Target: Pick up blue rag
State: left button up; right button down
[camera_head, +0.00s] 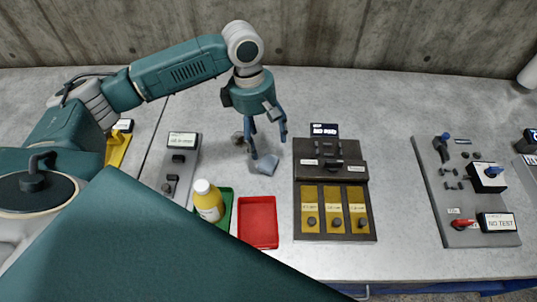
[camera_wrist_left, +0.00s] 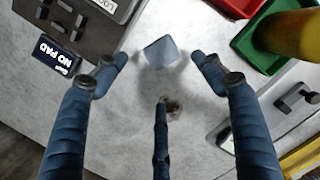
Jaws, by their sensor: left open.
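The blue rag (camera_head: 266,164) is a small, pale grey-blue folded piece lying on the grey worktop, just behind the red tray. It also shows in the left wrist view (camera_wrist_left: 162,52), between and just beyond the fingertips. My left gripper (camera_head: 268,146) points down over the worktop beside the rag, its blue fingers spread and empty. In the left wrist view the gripper (camera_wrist_left: 160,75) has two fingers at the sides and a third at the bottom middle. I cannot tell whether any finger touches the rag. My right gripper is not in view.
A red tray (camera_head: 258,222) and a green tray (camera_head: 226,221) with a yellow bottle (camera_head: 208,201) stand at the front. A dark panel (camera_head: 306,176) with yellow sections lies right, a grey switch panel (camera_head: 172,187) left. A small brown thing (camera_wrist_left: 173,104) lies near the fingers.

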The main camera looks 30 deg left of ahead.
aim_at(268, 161)
pick_arm(q)
jog(key=shift+s+d+f, duration=0.1)
jog(key=shift+d+f, duration=0.05)
jog(key=shift+f, duration=0.45)
jog(key=shift+s+d+f, duration=0.1)
jog(key=shift+d+f, duration=0.05)
jog(key=shift+f, duration=0.75)
jog(key=f, duration=0.1)
jog(key=f+p, duration=0.1)
jog(key=f, duration=0.2)
jog(key=shift+d+p, duration=0.35)
jog(key=shift+p, duration=0.05)
jog(key=shift+d+f, duration=0.15)
jog(key=shift+f, duration=0.5)
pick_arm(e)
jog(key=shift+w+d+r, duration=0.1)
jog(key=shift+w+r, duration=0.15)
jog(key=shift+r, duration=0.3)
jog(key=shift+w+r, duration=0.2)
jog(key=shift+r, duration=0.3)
pick_arm(q)
jog(key=shift+c, duration=1.2)
jog(key=c, duration=1)
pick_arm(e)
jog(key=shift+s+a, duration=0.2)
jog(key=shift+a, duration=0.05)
